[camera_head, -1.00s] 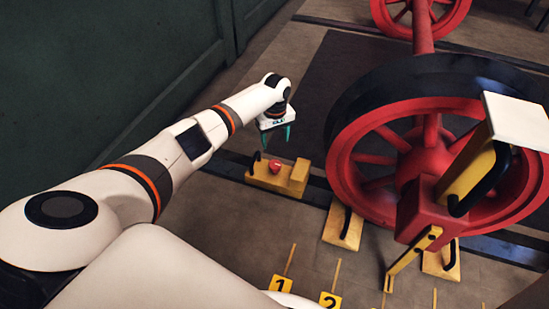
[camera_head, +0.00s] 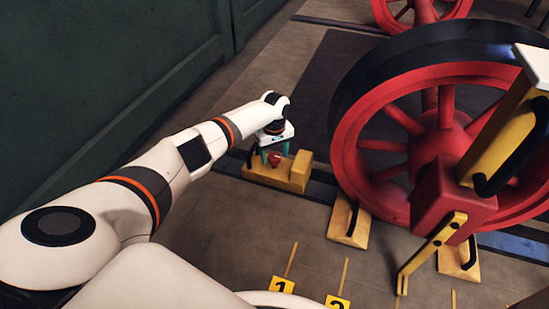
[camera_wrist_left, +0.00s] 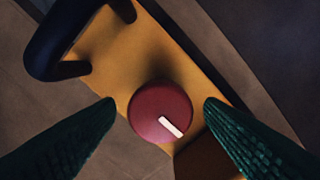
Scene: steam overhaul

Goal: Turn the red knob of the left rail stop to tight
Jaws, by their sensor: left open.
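The red knob (camera_head: 274,161) sits on top of the yellow left rail stop (camera_head: 262,174), which lies on the dark rail. In the left wrist view the knob (camera_wrist_left: 157,110) is round, with a white mark pointing toward the lower right. My left gripper (camera_head: 274,155) is above the stop, pointing down. In the left wrist view its two green fingers (camera_wrist_left: 160,103) are open on either side of the knob, with gaps on both sides. Whether the fingertips have reached the knob's height is unclear. My right gripper is out of view.
A dark curved handle (camera_wrist_left: 72,38) rises from the stop beside the knob. A large red wheel (camera_head: 380,140) stands to the right on the rail. Yellow wedges (camera_head: 348,224) and numbered yellow tags (camera_head: 283,285) are on the floor nearby. A dark green wall (camera_head: 100,80) is at left.

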